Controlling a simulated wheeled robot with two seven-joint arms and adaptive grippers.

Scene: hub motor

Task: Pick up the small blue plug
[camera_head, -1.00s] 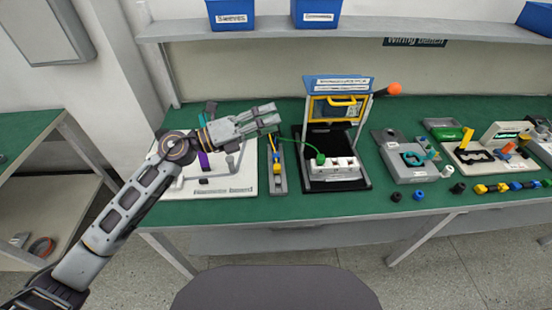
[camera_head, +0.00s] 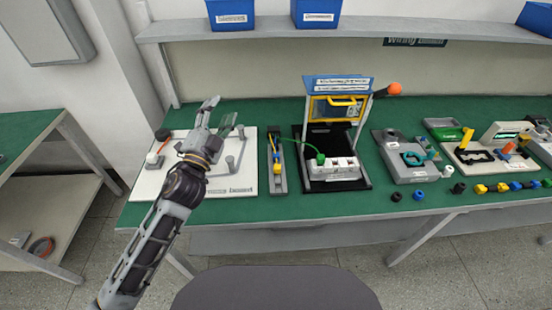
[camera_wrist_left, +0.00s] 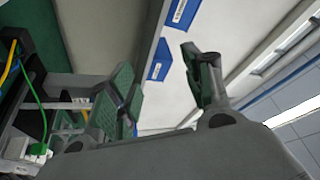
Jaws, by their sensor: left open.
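A small blue piece (camera_head: 418,195) stands on the green bench top near its front edge, right of the middle; I take it for the blue plug. It is far right of my left gripper. My left gripper (camera_head: 223,112) is open and empty above the white board (camera_head: 243,183) at the bench's left, its fingers pointing toward the back. In the left wrist view, its two green-padded fingers (camera_wrist_left: 166,88) are spread with nothing between them. The blue piece cannot be made out there. My right gripper is not in view.
A narrow grey tray (camera_head: 279,187) and a black-based test unit (camera_head: 299,178) with a green wire stand right of the board. A grey fixture (camera_head: 408,176) and small coloured parts (camera_head: 497,187) lie farther right. A shelf (camera_head: 270,30) with blue bins (camera_head: 231,14) hangs behind.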

